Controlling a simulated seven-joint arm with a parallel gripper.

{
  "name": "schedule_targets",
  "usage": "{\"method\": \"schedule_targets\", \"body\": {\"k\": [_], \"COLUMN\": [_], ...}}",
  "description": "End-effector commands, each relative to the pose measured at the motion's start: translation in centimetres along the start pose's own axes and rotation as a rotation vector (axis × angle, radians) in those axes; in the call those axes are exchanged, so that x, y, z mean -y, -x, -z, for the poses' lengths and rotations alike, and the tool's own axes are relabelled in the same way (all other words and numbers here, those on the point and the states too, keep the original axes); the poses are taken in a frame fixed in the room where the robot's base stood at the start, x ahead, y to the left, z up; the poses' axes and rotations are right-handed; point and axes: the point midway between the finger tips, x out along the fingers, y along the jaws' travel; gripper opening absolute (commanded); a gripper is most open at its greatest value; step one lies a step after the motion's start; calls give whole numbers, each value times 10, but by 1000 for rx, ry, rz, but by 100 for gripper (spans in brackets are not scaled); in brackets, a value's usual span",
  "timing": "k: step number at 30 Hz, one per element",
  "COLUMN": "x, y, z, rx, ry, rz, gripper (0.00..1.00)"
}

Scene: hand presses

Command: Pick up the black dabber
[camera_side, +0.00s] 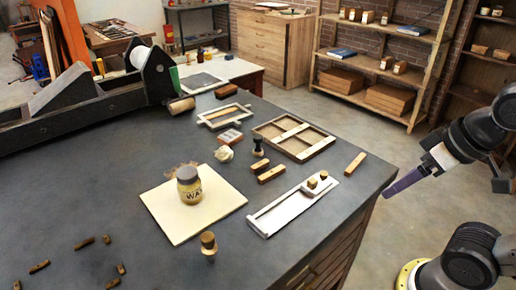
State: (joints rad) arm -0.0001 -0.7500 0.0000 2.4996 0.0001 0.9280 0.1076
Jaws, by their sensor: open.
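The black dabber (258,147) is a small dark upright piece on the grey table, near its middle. It stands between a crumpled white cloth (224,154) and a wooden frame, just behind a small wooden block. My gripper (389,192) is at the right, beyond the table's right edge, with purple fingers pointing left and slightly down. It is open, well apart from the dabber, and nothing shows between its fingers. The fingers overlap in this view, so the gap is hidden.
A labelled jar (189,185) stands on a cream board (160,204). Two wooden blocks (271,173), a wooden frame (318,145) and a pale metal tray (262,225) lie close to the dabber. The left middle table is clear.

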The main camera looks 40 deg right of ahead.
Motion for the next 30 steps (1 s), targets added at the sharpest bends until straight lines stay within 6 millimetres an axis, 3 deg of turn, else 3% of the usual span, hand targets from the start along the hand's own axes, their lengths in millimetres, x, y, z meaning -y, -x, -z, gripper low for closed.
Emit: {"method": "schedule_targets", "body": {"k": [2, 8, 17, 23, 30], "x": [0, 5, 16, 22, 28], "y": [8, 52, 96, 94, 56], "z": [3, 50, 158, 236, 314], "rx": [6, -11, 39, 85, 137], "ry": [-91, -373, -786, -1032, -1261], "rz": [-1, 3, -24, -65, -131], "gripper": [76, 76, 76, 76, 76]}}
